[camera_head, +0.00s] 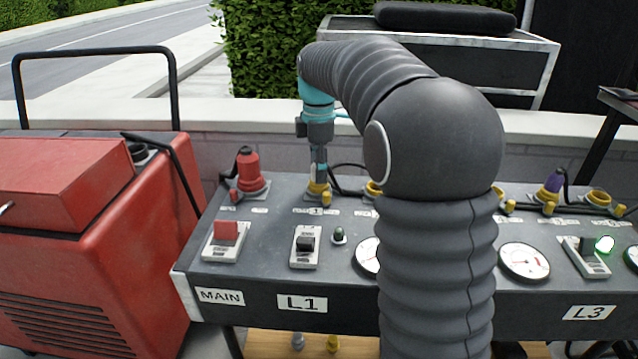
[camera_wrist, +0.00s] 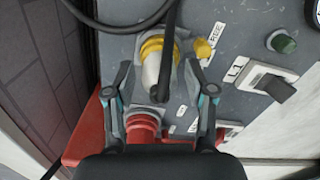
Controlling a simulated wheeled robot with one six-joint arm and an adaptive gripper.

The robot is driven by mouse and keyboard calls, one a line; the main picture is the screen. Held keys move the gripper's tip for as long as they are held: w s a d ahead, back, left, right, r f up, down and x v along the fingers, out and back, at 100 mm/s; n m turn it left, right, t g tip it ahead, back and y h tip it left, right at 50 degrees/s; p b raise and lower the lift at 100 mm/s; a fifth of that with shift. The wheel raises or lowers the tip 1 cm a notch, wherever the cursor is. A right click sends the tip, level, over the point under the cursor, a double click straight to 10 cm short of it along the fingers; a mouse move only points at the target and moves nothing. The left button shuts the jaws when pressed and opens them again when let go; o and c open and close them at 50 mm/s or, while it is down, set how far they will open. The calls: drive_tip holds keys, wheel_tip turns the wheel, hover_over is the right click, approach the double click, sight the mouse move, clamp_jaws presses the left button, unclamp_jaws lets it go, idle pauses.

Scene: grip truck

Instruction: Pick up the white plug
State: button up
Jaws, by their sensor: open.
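The white plug (camera_wrist: 151,73) sits in a yellow socket (camera_wrist: 153,46) on the panel in the wrist view. A black cable runs across it. My gripper (camera_wrist: 157,70) is open, with one finger on each side of the plug and visible gaps between. In the head view my gripper (camera_head: 318,165) points down at the yellow socket (camera_head: 318,190) above the L1 switch, and mostly hides the plug there.
A red plug (camera_head: 248,168) stands to the left on the grey panel (camera_head: 270,225); it also shows in the wrist view (camera_wrist: 142,130). A red machine (camera_head: 75,240) stands left of the panel. A low wall (camera_head: 215,128) runs behind.

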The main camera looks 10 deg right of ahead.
wheel_tip(320, 180, down, 2)
drive_tip(key=c, duration=1)
